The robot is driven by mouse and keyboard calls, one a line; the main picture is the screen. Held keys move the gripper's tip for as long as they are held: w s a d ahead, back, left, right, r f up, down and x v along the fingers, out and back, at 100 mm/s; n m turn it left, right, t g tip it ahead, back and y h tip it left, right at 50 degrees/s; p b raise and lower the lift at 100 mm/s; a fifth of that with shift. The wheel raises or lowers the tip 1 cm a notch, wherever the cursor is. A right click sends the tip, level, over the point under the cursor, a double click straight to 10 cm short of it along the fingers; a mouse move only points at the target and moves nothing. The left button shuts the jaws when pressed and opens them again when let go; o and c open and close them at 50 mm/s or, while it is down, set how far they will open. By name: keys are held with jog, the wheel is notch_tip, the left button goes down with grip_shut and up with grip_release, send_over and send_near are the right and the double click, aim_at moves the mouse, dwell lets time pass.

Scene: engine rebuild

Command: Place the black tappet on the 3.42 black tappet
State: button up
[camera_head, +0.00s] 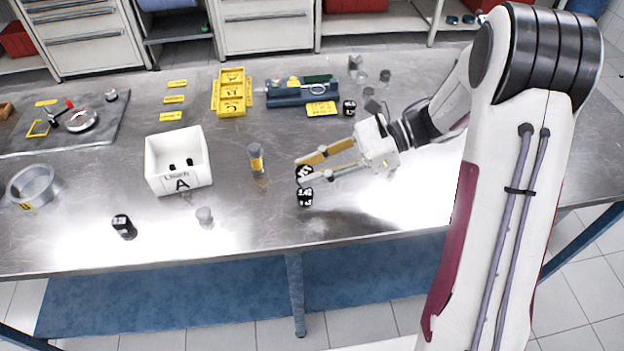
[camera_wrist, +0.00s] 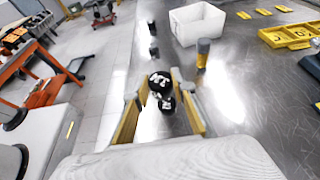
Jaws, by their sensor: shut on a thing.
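A black tappet with white lettering (camera_head: 304,171) is between the fingertips of my gripper (camera_head: 303,170), which is shut on it. A second black tappet, lettered 3.42 (camera_head: 305,196), shows just below it in the head view, near the front of the steel bench. In the wrist view the held tappet (camera_wrist: 160,81) shows between the yellow finger pads, with the other tappet (camera_wrist: 167,104) just below it and partly hidden. The two look very close; I cannot tell whether they touch. My near finger covers part of the held tappet.
A grey and yellow cylinder (camera_head: 256,158) stands left of my fingertips. A yellow tray (camera_head: 232,108) stands behind.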

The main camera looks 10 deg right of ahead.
jog(key=shift+f, duration=0.1)
jog(key=shift+f, duration=1.8)
jog(key=shift+f, duration=0.1)
jog(key=o, duration=1.1)
jog(key=shift+d+r, duration=0.15)
jog(key=shift+r, duration=0.05)
jog(key=v, duration=1.1)
jog(key=shift+d+r, duration=0.1)
jog(key=shift+d, duration=0.3)
jog(key=shift+w+a, duration=0.1)
